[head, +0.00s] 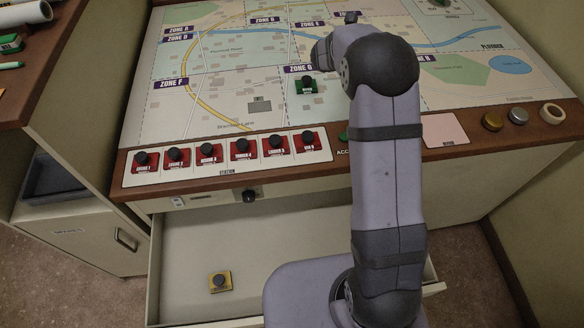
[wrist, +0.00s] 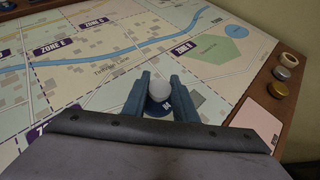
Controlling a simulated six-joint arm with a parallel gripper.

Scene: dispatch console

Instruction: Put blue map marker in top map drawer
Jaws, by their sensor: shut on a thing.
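In the wrist view my gripper (wrist: 160,84) is shut on the blue map marker (wrist: 166,108), one finger on each side of its pale round knob. The marker is over the map; I cannot tell whether it touches the surface. In the head view my arm hides the gripper and the marker. The map drawer (head: 290,235) below the console is pulled open. A yellow marker (head: 220,281) with a dark knob lies inside it, and the rest of its visible floor is bare.
A green marker (head: 307,86) stands on the map (head: 220,105). Red station markers (head: 208,153) line the console's front edge. Round discs and a tape ring (head: 552,113) sit at the right. A side cabinet (head: 75,235) with a grey tray (head: 55,180) stands left.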

